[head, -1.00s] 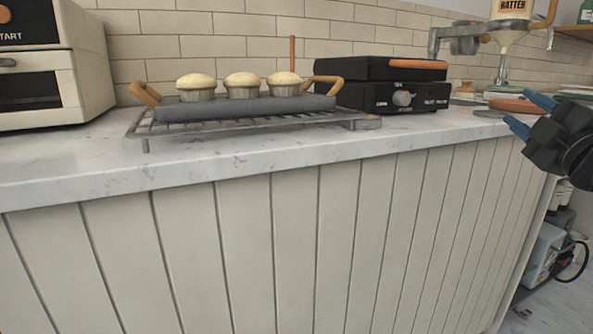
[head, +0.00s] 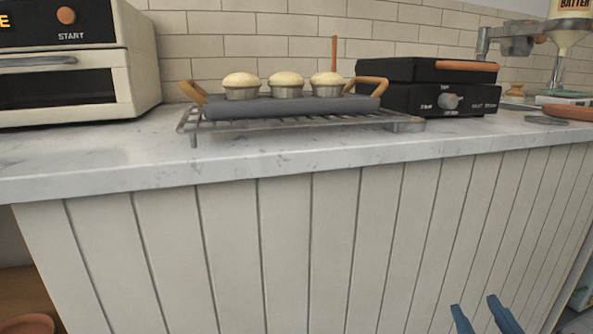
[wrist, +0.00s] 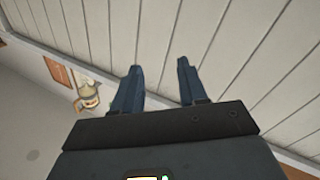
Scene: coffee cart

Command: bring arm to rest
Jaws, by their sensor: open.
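My gripper (head: 482,316) shows only its two blue fingertips at the bottom right of the head view, low in front of the counter's panelled front. In the wrist view my gripper (wrist: 157,86) has its two fingers apart with nothing between them. The counter's panelling (wrist: 120,40) lies beyond the fingers; whether they touch it cannot be told. The rest of my arm is out of the head view.
On the marble counter (head: 110,178) a grey tray (head: 300,106) with three muffins sits on a wire rack (head: 190,127). A white oven (head: 140,60) stands left, a black waffle maker (head: 430,97) right. A batter dispenser (head: 570,28) is farther right. Floor room before the counter looks clear.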

